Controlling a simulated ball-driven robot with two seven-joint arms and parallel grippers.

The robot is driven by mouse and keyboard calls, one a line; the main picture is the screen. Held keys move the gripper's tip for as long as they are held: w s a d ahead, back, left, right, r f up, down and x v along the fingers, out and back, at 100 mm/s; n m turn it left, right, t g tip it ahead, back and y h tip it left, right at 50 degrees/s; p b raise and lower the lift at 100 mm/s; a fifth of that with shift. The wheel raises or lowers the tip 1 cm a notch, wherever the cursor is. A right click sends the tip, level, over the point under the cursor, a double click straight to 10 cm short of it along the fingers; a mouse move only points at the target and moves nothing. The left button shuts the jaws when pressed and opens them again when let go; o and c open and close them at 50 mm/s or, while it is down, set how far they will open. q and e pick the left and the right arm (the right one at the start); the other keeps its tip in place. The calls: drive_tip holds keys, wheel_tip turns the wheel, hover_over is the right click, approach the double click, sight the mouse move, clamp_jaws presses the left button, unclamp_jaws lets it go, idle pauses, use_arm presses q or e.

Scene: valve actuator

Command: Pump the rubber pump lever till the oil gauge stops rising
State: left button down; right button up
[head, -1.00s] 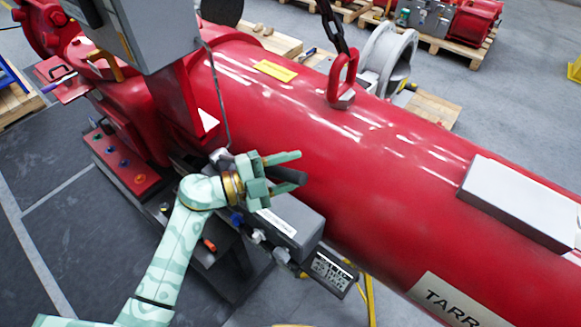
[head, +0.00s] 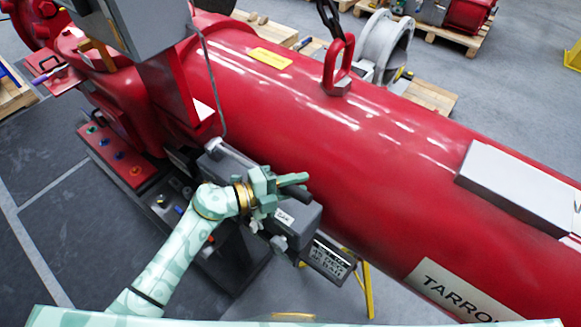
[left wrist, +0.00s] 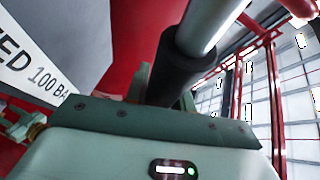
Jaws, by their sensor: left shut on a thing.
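My left gripper (head: 280,190) is shut on the rubber pump lever, just above the grey pump box (head: 300,215) beside the big red cylinder. In the head view the fingers hide most of the lever. In the left wrist view the lever's black rubber grip (left wrist: 178,75) runs up between the fingers, with its bright metal rod (left wrist: 213,22) beyond. I cannot make out an oil gauge in either view. My right gripper is not in view.
The red cylinder (head: 300,120) fills the middle, with a lifting eye (head: 338,70) and chain on top. A dark label plate (head: 328,262) sticks out at the pump box's right end. A grey cabinet (head: 135,35) hangs close above left. Grey floor lies at lower left.

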use_arm(q)
drive_tip(key=shift+f, duration=0.7)
drive_tip(key=c, duration=1.2)
unclamp_jaws()
drive_tip(key=shift+s+a, duration=0.1)
drive_tip(key=v, duration=0.8)
drive_tip(key=b+v, duration=0.1)
drive_tip(key=v, duration=0.7)
drive_tip(key=shift+r, duration=0.25)
